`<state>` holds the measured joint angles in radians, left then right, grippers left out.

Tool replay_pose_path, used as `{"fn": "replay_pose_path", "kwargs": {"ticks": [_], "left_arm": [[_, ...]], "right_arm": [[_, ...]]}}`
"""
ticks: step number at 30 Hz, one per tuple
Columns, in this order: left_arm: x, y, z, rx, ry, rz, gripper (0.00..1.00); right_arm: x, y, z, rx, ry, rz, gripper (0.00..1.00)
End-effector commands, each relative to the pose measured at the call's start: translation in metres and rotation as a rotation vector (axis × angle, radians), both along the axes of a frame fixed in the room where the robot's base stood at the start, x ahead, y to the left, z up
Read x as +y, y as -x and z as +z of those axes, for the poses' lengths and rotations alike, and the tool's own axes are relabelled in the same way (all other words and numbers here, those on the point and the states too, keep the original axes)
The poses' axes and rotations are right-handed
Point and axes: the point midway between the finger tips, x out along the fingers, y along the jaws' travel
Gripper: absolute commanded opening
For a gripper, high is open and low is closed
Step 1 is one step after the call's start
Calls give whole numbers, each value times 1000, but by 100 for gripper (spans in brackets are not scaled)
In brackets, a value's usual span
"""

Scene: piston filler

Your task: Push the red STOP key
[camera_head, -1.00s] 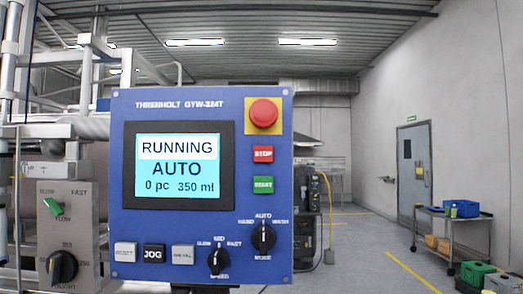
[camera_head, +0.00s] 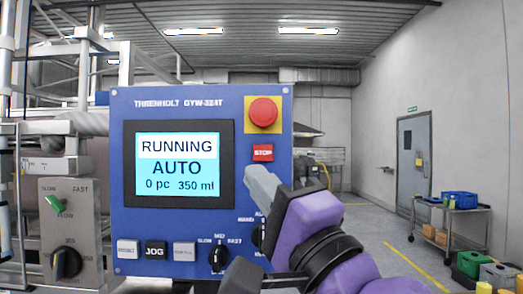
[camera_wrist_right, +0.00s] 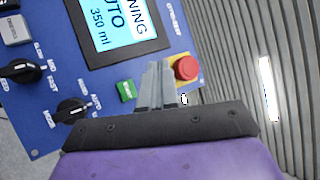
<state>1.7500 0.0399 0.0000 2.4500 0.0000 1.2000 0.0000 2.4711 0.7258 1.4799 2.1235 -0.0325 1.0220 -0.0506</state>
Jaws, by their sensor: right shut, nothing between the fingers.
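The red STOP key (camera_head: 263,152) is a small red rectangle on the blue panel (camera_head: 190,106), below the round red mushroom button (camera_head: 263,112) on its yellow plate. My right gripper (camera_head: 256,174) is shut and empty, its grey fingertips just below the STOP key in the head view. Whether they touch the panel, I cannot tell. The gripper hides the green START key there. In the right wrist view, the fingers (camera_wrist_right: 155,72) lie between the green START key (camera_wrist_right: 126,90) and the mushroom button (camera_wrist_right: 186,68), hiding the STOP key. My left gripper is not in view.
The panel screen (camera_head: 178,166) reads RUNNING, AUTO, 0 pc, 350 ml. A JOG key (camera_head: 155,251) and a speed knob (camera_head: 218,257) sit low on the panel. The mode knob (camera_wrist_right: 72,110) is close to my right gripper. A cart (camera_head: 450,222) stands far right.

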Motion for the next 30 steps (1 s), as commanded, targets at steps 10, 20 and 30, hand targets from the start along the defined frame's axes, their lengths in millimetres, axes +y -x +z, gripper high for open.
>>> {"fn": "replay_pose_path", "kwargs": {"ticks": [10, 20, 30], "left_arm": [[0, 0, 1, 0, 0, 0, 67], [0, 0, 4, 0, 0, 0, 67], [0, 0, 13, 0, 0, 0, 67]], "right_arm": [[-9, 17, 29, -51, -36, 8, 0], [-8, 3, 29, -48, -34, 8, 0], [-8, -48, 29, -47, -35, 7, 0]]}}
